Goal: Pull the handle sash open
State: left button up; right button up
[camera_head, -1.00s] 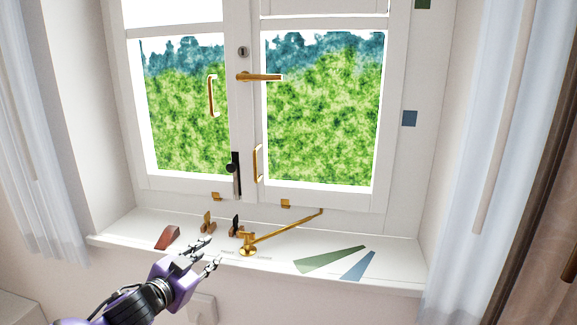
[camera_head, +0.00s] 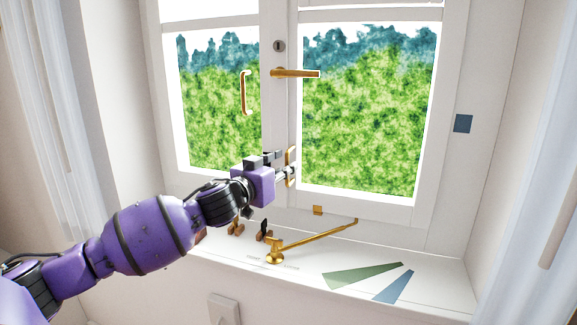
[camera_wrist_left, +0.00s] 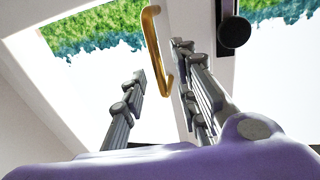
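A white two-sash window fills the head view. The right sash (camera_head: 300,110) bears a gold lever handle (camera_head: 296,73), roughly level, and a lower upright gold pull (camera_head: 291,165). The left sash (camera_head: 172,120) has another gold pull (camera_head: 244,92). Both sashes look shut. My left gripper (camera_head: 286,172) is at the lower pull and partly covers it. In the left wrist view, the gripper (camera_wrist_left: 161,65) is open, with the gold pull (camera_wrist_left: 153,45) showing between its spread fingers; contact cannot be told. My right gripper is out of view.
A gold stay arm (camera_head: 315,236) rises from its base on the sill (camera_head: 310,262), below the right sash. Small wood and dark pieces (camera_head: 264,232) stand left of it. A black knob (camera_wrist_left: 235,32) is beside the fingers. Green (camera_head: 362,274) and blue (camera_head: 394,287) strips mark the sill.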

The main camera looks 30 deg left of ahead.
pick_arm(q)
jog(key=shift+w, duration=1.1)
jog(key=shift+c, duration=0.5)
grip_shut()
